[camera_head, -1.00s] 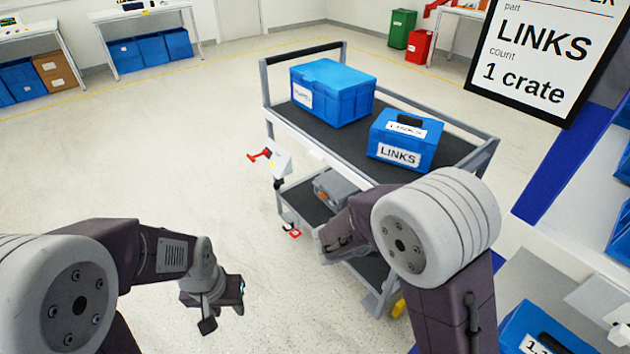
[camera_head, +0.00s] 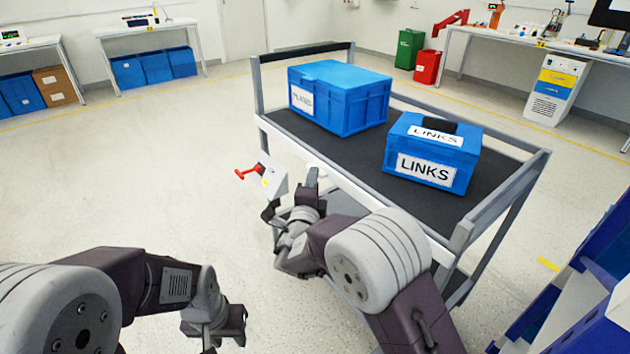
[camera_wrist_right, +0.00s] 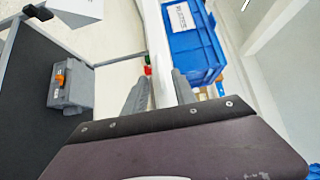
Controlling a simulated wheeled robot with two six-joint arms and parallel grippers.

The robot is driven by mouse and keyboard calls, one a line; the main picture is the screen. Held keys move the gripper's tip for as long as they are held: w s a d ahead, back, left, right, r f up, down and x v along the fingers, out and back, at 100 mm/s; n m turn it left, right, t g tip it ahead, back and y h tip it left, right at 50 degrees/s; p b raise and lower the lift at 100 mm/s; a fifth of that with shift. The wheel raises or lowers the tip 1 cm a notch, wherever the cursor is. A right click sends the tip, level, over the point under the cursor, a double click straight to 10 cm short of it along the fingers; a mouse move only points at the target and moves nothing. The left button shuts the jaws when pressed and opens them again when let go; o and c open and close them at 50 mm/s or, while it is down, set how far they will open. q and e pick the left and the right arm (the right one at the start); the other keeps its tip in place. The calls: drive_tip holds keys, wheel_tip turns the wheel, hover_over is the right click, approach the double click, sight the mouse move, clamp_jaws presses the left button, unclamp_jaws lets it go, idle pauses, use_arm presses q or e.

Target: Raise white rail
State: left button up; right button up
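The white rail (camera_head: 345,185) runs along the near long side of the cart, below its dark top deck. In the right wrist view the rail (camera_wrist_right: 158,60) runs lengthwise between my two fingers. My right gripper (camera_head: 291,196) is open at the cart's near side, close to the rail's left part; it also shows in the right wrist view (camera_wrist_right: 159,92). I cannot tell whether the fingers touch the rail. My left gripper (camera_head: 225,333) is open and empty over the floor, low in the head view and away from the cart.
A white box (camera_head: 272,182) with a red handle (camera_head: 247,173) sticks out at the cart's left side. Two blue crates, a larger one (camera_head: 340,98) and a LINKS one (camera_head: 432,152), stand on the deck. A grey box (camera_wrist_right: 72,90) with an orange knob lies lower. Floor at left is clear.

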drive_tip(key=shift+w+d, duration=0.2)
drive_tip(key=shift+w, duration=1)
drive_tip(key=shift+r, duration=0.1)
clamp_jaws()
idle(0.4)
